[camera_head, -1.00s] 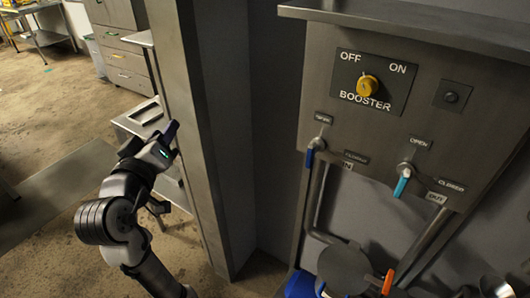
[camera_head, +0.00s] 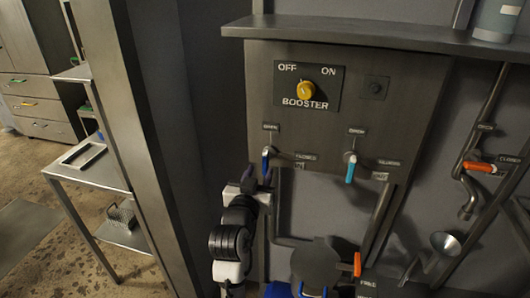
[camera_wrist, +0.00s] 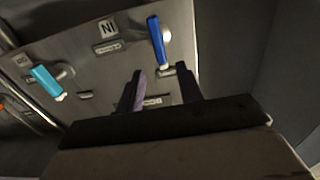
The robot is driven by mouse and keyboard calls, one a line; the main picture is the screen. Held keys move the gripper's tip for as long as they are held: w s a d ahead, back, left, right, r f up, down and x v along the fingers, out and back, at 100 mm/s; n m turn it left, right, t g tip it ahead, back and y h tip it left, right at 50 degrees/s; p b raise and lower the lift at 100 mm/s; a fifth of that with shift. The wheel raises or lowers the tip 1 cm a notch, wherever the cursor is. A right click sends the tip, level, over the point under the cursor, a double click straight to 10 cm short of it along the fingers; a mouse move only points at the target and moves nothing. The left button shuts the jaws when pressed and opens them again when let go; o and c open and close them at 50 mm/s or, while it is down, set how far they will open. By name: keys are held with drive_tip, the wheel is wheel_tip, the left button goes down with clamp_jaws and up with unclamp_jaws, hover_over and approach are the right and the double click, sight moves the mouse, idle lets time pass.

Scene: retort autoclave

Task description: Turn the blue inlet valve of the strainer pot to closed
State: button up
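The blue inlet valve handle (camera_head: 266,161) is on the left of the grey panel, between an OPEN label above it and a CLOSED label to its right. In the wrist view the blue handle (camera_wrist: 156,38) shows beyond the fingertips of my gripper (camera_wrist: 160,80), near an upside-down IN label. The fingers are apart with nothing seen between them. Whether a finger touches the handle is unclear. The round pot (camera_head: 316,262) is below the panel.
A cyan valve handle (camera_head: 351,169) hangs to the right, by the OUT label. A yellow booster knob (camera_head: 306,89) sits above. A metal post (camera_head: 150,140) stands left of my arm, and a shelf (camera_head: 370,34) overhangs the panel.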

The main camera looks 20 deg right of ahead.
sight(265, 160)
drive_tip(key=p+x, duration=0.2)
drive_tip(key=x, duration=0.7)
drive_tip(key=shift+w+d, duration=0.1)
drive_tip(key=shift+w, duration=0.15)
drive_tip(key=shift+c, duration=0.2)
clamp_jaws()
